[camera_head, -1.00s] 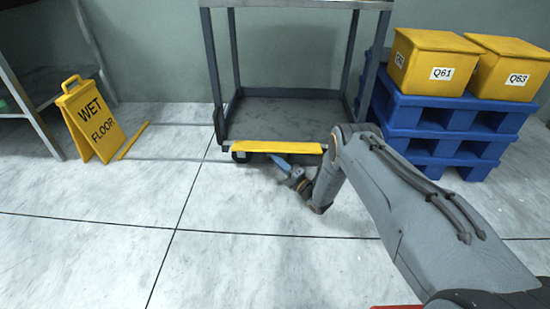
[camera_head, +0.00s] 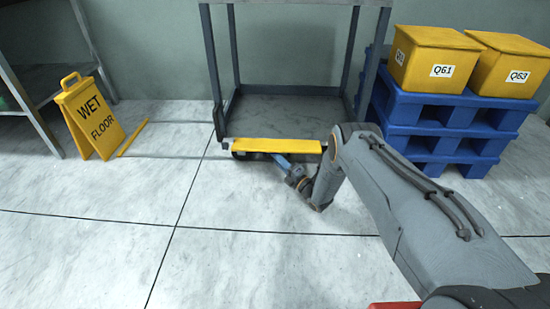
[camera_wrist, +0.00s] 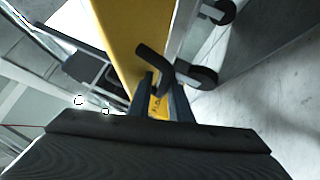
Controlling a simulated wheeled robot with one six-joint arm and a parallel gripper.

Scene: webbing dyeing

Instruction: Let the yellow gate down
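The yellow gate (camera_head: 277,145) is a flat bar across the low front of a grey metal trolley, and its broad yellow face fills the upper middle of the wrist view (camera_wrist: 128,25). A black bent handle (camera_wrist: 153,58) stands out from it. My gripper (camera_wrist: 159,88) is at this handle, with one finger on each side of its lower end. A narrow gap showing yellow is visible between the fingers. Whether they press on the handle is not clear. In the head view the blue gripper end (camera_head: 281,160) is just below the gate, and the handle is hidden.
The trolley (camera_head: 212,75) has black wheels (camera_wrist: 197,77). Blue pallets (camera_head: 445,112) with yellow bins (camera_head: 436,62) stand close on its right. A yellow wet floor sign (camera_head: 90,118) stands at left beside a metal table. The floor in front is clear.

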